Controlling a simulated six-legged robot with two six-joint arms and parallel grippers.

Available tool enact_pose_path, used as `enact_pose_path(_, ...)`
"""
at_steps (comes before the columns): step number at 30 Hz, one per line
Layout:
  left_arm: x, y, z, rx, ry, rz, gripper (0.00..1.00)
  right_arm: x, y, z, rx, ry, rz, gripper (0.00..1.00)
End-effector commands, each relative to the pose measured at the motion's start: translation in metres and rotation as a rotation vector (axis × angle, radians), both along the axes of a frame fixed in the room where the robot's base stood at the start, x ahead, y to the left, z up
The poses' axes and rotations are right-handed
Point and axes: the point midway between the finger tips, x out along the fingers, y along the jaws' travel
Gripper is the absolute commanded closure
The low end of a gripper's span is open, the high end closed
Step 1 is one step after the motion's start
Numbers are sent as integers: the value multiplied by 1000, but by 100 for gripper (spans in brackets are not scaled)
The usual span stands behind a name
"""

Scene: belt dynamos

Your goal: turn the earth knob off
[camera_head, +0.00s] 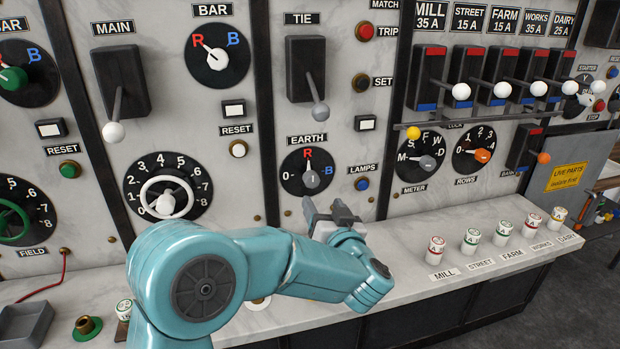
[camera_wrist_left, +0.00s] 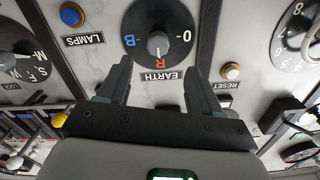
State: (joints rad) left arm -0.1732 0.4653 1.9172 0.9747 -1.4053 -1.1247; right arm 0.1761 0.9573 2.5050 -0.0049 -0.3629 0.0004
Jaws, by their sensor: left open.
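The earth knob (camera_head: 312,179) is a small grey knob on a round black dial marked 0, R and B, under the EARTH label. It also shows in the wrist view (camera_wrist_left: 157,43), upside down, with its white pointer line towards the red R. My left gripper (camera_head: 325,208) is open and empty, just in front of the panel near the lower part of the dial. In the wrist view its two fingers (camera_wrist_left: 158,68) stand apart, with the knob centred beyond the gap between their tips. The fingers appear clear of the knob. My right gripper is not in view.
A blue LAMPS button (camera_head: 361,184) and a white RESET button (camera_head: 238,149) flank the dial. The TIE lever (camera_head: 319,111) hangs above it. A numbered dial with a white handwheel (camera_head: 166,197) is to the left. A marble ledge (camera_head: 400,268) with labelled fuses runs below.

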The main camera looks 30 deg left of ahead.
Motion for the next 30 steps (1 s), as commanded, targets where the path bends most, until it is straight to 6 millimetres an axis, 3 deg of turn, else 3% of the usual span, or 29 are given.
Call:
enact_pose_path(12,62,71,0,1,2,1,35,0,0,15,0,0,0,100)
enact_pose_path(18,77,87,0,1,2,0,35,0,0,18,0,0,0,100)
enact_pose_path(27,80,90,-1,0,1,-2,35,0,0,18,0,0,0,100)
enact_pose_path(28,80,90,-1,0,1,-2,39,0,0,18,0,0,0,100)
enact_pose_path(30,80,90,-1,0,1,-2,61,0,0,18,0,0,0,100)
